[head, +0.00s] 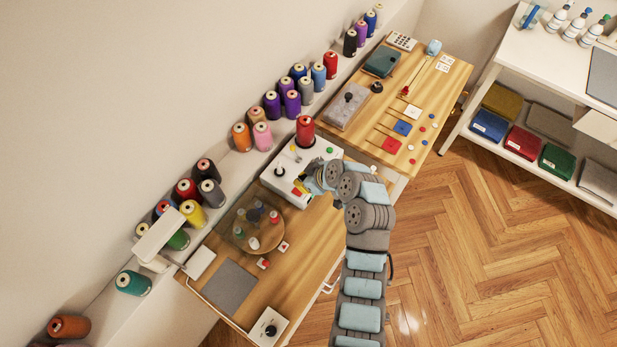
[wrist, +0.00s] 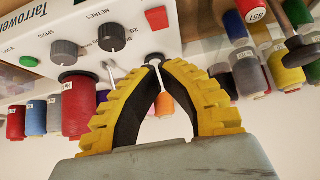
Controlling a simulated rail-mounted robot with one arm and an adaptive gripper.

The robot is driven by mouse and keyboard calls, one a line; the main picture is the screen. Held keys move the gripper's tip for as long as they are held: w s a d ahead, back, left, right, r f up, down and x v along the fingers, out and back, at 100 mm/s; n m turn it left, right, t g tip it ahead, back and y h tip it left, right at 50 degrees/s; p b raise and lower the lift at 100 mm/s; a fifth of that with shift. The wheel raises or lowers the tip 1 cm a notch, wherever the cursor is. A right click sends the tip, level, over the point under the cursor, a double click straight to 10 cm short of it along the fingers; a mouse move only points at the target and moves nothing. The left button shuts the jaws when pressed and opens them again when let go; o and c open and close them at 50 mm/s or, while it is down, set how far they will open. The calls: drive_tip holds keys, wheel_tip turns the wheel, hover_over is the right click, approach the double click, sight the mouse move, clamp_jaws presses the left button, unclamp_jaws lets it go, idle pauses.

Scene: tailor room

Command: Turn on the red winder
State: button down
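The winder is a white box (head: 285,180) on the wooden bench, with a red spool (head: 305,132) standing at its far end. In the wrist view its panel (wrist: 110,12) fills the top, with a SPEED knob (wrist: 65,52), a METRES knob (wrist: 111,38), a green button (wrist: 29,61) and an orange-red button (wrist: 157,18). A thin pale lever (wrist: 112,72) and a small dark knob (wrist: 155,58) show by my fingertips. In the head view my wrist partly hides the panel.
Thread spools (head: 289,104) line the wall ledge behind the bench. A round wooden board with small spools (head: 253,243) and a grey mat (head: 229,287) lie nearer. A second bench (head: 440,110) with tools stands farther right. The wood floor (head: 480,240) is clear.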

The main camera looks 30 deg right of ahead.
sight(296, 188)
wheel_tip(296, 188, down, 3)
drive_tip(key=shift+w+a+f+p, duration=0.1)
drive_tip(key=shift+w+a+p, duration=0.05)
drive_tip(key=shift+p, duration=0.15)
drive_tip(key=shift+f, duration=0.9)
drive_tip(key=shift+f, duration=0.1)
